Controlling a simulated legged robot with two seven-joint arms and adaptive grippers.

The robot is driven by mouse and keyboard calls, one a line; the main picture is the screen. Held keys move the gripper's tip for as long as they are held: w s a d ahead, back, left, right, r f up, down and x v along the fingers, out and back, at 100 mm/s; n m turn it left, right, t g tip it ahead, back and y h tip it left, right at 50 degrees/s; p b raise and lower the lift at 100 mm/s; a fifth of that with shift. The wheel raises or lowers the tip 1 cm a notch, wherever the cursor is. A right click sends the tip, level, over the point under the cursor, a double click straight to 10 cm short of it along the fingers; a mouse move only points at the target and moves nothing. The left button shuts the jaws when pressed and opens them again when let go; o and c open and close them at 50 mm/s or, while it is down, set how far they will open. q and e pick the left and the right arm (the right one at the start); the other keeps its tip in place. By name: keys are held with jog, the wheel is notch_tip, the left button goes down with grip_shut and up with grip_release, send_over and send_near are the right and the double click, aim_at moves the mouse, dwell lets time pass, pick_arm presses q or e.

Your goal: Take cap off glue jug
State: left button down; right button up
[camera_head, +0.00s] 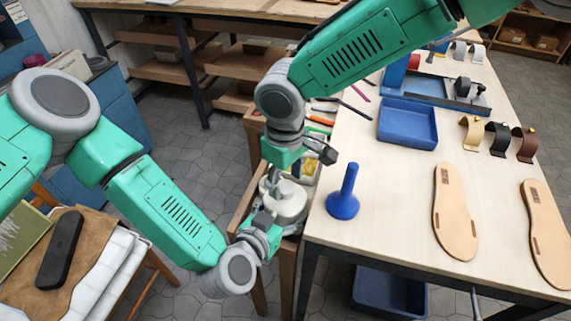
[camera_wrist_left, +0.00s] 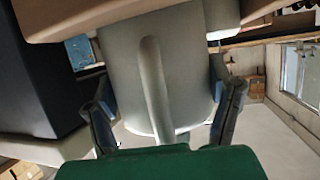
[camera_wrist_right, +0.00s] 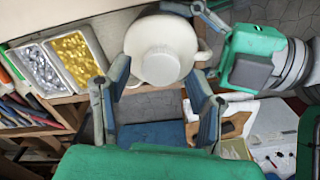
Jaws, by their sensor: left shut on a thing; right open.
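The white glue jug (camera_head: 291,207) stands upright beside the table's left edge, partly hidden by my arms in the head view. In the left wrist view its pale body (camera_wrist_left: 150,75) fills the space between the fingers of my left gripper (camera_wrist_left: 163,112), which is shut on it. In the right wrist view I look down on the jug and its round white cap (camera_wrist_right: 161,66). My right gripper (camera_wrist_right: 158,84) is open above the jug, with its fingertips on either side of the cap's near edge. Whether they touch the cap I cannot tell. My left gripper (camera_wrist_right: 250,58) shows at the right there.
A blue funnel-shaped tool (camera_head: 343,192) stands on the table (camera_head: 385,185) close to the jug. A blue bin (camera_head: 408,122) and sandal soles (camera_head: 454,212) lie farther right. Metal trays of silver and gold parts (camera_wrist_right: 75,58) sit left of the jug in the right wrist view.

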jog(key=shift+f, duration=0.9)
grip_shut()
jog(key=shift+n, duration=0.6)
pick_arm(q)
jog(key=shift+a, duration=0.1)
pick_arm(e)
jog(key=shift+s+r, duration=0.2)
jog(key=shift+s, duration=0.05)
pick_arm(q)
jog(key=shift+w, duration=0.1)
pick_arm(e)
jog(key=shift+r, duration=0.1)
jog(key=shift+w+r, duration=0.1)
jog(key=shift+r, duration=0.85)
